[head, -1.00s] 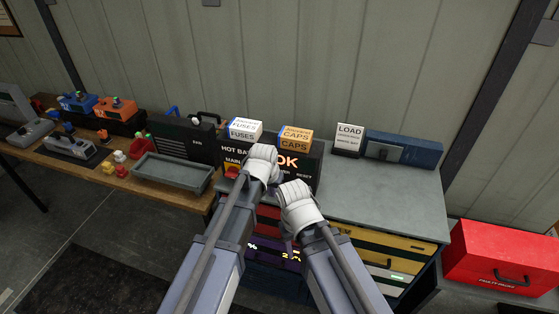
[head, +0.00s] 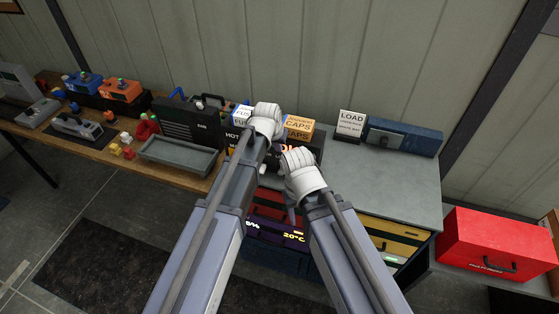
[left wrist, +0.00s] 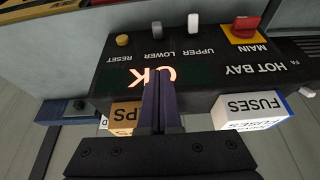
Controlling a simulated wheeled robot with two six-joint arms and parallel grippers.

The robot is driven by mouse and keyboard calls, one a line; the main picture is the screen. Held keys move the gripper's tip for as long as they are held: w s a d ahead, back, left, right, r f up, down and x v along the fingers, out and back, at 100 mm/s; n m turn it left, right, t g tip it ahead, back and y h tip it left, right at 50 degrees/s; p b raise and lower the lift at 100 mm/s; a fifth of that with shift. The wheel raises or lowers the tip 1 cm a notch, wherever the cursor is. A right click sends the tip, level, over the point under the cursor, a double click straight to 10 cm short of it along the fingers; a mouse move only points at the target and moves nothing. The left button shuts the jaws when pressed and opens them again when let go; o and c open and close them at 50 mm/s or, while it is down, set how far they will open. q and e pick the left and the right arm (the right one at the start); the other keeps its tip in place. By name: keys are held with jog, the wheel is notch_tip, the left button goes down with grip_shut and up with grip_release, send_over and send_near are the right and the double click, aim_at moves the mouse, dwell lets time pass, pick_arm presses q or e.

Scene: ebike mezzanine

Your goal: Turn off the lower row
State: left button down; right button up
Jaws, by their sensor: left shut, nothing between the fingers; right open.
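The black HOT BAY panel (left wrist: 110,75) fills the upper left wrist view, upside down. It carries a pale LOWER toggle (left wrist: 157,30), a white UPPER toggle (left wrist: 193,23), a red MAIN switch (left wrist: 245,25) on yellow and a yellow RESET button (left wrist: 123,40). An orange OK glows on its display (left wrist: 140,77). My left gripper (left wrist: 159,72) is shut and empty, its tips over the display, in line with the LOWER toggle; contact cannot be told. In the head view my left gripper (head: 268,122) hides much of the panel. My right gripper (head: 302,174) is open, lower and nearer.
FUSES (head: 242,114) and CAPS (head: 299,126) boxes stand on the panel. A LOAD sign (head: 351,123) and blue case (head: 402,136) are behind on the grey worktop (head: 380,180). A grey tray (head: 178,158) lies left; a red toolbox (head: 497,238) stands right.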

pick_arm(q)
jog(key=b, duration=0.9)
send_over(281, 170)
notch_tip(281, 170, down, 10)
jog(key=shift+r, duration=0.2)
jog(key=f+b, duration=0.2)
jog(key=shift+s+f+b, duration=0.1)
jog(key=shift+s+b, duration=0.2)
jog(key=shift+s, duration=0.05)
jog(key=shift+s+a+f+b, duration=0.2)
jog(key=shift+s+f+b, duration=0.15)
jog(key=shift+f+b, duration=0.25)
